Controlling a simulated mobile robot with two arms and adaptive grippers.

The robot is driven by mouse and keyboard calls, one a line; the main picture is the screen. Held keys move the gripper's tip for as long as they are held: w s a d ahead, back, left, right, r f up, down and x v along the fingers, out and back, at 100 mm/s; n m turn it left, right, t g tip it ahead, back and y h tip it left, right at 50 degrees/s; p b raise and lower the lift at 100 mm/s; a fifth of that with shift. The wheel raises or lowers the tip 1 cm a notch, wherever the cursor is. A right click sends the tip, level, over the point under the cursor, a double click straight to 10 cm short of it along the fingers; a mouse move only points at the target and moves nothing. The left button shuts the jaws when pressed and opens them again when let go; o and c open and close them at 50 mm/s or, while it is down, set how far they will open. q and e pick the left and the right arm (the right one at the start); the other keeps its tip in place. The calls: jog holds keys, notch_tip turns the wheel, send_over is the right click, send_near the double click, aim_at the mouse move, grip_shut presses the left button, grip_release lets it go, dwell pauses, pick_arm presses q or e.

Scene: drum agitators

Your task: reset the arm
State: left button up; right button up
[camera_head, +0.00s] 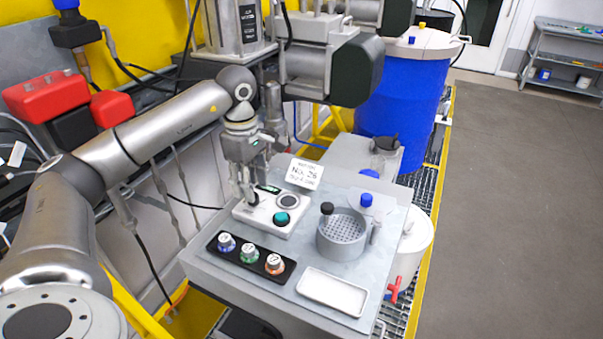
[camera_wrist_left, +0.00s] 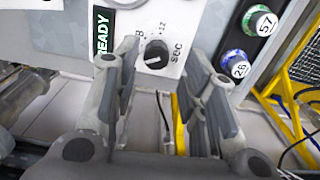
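My left arm (camera_head: 165,120) reaches in from the left, and its gripper (camera_head: 250,192) points down at the left end of a white control box (camera_head: 268,214) on the grey bench. In the left wrist view, the two fingers of this gripper (camera_wrist_left: 163,66) are apart. A dark knob (camera_wrist_left: 156,54) marked SEC lies in the gap between the fingertips. Whether the fingers touch it cannot be told. A green-lit READY display (camera_wrist_left: 103,32) is beside the left finger. The right gripper is not in view.
Three capped vials (camera_head: 249,253) stand in a black rack in front of the box. A perforated round cup (camera_head: 342,236), a white tray (camera_head: 332,292) and a sign (camera_head: 304,174) share the bench. A blue drum (camera_head: 405,98) stands behind. Open floor (camera_head: 520,200) lies right.

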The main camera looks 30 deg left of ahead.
pick_arm(q)
jog(key=shift+r, duration=0.65)
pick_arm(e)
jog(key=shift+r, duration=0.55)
